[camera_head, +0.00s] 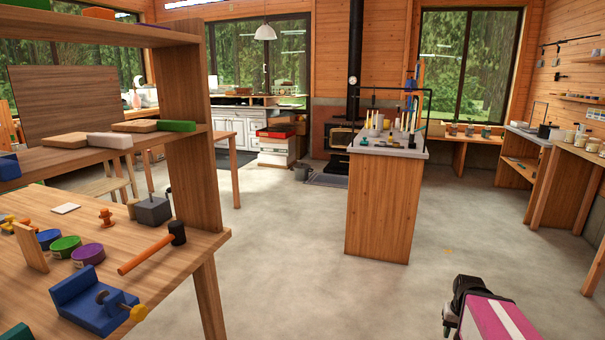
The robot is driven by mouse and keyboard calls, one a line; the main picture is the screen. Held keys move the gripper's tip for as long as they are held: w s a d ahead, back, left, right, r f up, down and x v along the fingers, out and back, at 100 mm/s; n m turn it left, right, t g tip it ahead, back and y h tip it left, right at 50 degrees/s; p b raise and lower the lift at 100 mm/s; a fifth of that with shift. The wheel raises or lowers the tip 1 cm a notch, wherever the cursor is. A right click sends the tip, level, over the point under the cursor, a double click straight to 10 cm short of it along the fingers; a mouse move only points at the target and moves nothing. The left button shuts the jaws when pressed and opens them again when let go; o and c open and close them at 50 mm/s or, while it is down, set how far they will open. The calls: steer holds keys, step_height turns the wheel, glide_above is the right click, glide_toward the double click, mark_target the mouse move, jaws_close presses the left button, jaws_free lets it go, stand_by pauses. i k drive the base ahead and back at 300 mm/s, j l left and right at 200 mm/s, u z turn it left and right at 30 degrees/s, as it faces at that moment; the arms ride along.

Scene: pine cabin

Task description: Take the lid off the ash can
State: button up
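A small dark grey can (302,172) stands on the floor by the wood stove, far off near the middle of the view. It looks like the ash can, but it is too small to make out its lid or handle. My arm shows at the bottom right as a pink and white link with a dark end (462,300). This end is far from the can, with the workbench island and open floor around. I cannot make out the fingers clearly or see anything held.
The black wood stove (342,137) stands behind the can, beside a dark floor mat (327,180). A wooden island (378,208) with tools stands right of the can. A shelved bench (190,262) fills the left. Concrete floor (290,255) between them is clear.

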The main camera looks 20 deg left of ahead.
mark_target(300, 175)
steer(key=i+j+u, duration=0.35)
steer(key=i, duration=0.15)
steer(key=i+j+u, duration=0.2)
steer(key=i+u, duration=0.15)
steer(key=i, duration=0.15)
steer(key=i+u, duration=0.35)
steer(key=i, duration=0.2)
steer(key=i+j, duration=0.1)
steer(key=i, duration=4.1)
steer(key=i+j, duration=0.15)
steer(key=i, duration=1.95)
steer(key=i+j+z, duration=0.2)
steer(key=i, duration=0.4)
steer(key=i+z, duration=0.25)
steer(key=i, duration=0.35)
